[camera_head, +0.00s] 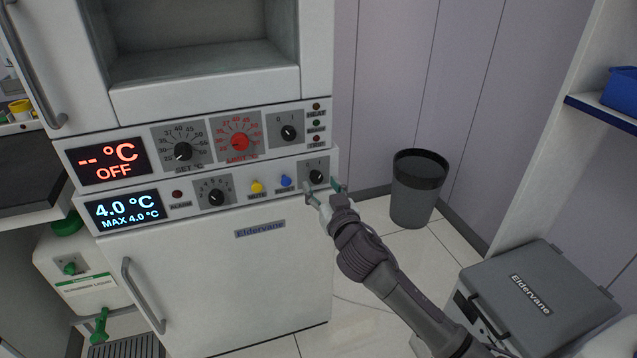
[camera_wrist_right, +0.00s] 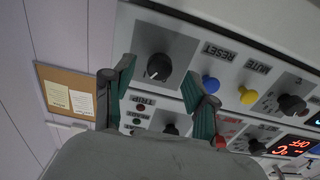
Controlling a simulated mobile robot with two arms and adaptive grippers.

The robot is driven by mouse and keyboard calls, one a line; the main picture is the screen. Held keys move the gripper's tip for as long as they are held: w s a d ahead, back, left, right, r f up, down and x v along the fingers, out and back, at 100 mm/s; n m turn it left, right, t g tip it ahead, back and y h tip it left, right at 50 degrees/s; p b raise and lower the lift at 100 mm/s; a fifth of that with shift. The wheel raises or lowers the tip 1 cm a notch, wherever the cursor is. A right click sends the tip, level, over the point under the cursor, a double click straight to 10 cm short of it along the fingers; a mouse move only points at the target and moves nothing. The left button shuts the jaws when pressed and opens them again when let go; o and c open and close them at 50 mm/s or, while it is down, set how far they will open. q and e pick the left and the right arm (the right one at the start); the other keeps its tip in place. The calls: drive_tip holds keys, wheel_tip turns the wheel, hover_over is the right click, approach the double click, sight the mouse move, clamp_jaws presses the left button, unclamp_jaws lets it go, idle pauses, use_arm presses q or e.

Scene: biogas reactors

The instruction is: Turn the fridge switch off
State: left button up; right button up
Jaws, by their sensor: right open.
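The fridge switch is a black round knob (camera_head: 316,176) on a grey plate marked 0 and 1, at the right end of the fridge's control strip. In the right wrist view the knob (camera_wrist_right: 159,66) appears upside down, its white mark pointing to the lower left. My right gripper (camera_head: 324,192) is open in front of it. In the wrist view its green-padded fingers (camera_wrist_right: 158,72) lie on either side of the knob, with gaps showing. The fridge display (camera_head: 124,210) is lit and reads 4.0 °C, MAX 4.0 °C. My left gripper is not in view.
Above is another control strip with its own 0–1 knob (camera_head: 289,132) and a display (camera_head: 107,162) reading OFF. Blue (camera_head: 286,181) and yellow (camera_head: 257,187) buttons sit left of the fridge switch. A bin (camera_head: 417,190) and grey case (camera_head: 540,300) stand at right.

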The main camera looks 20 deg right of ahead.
sight(316, 176)
drive_tip(key=shift+w, duration=1.45)
drive_tip(key=shift+c, duration=0.3)
clamp_jaws()
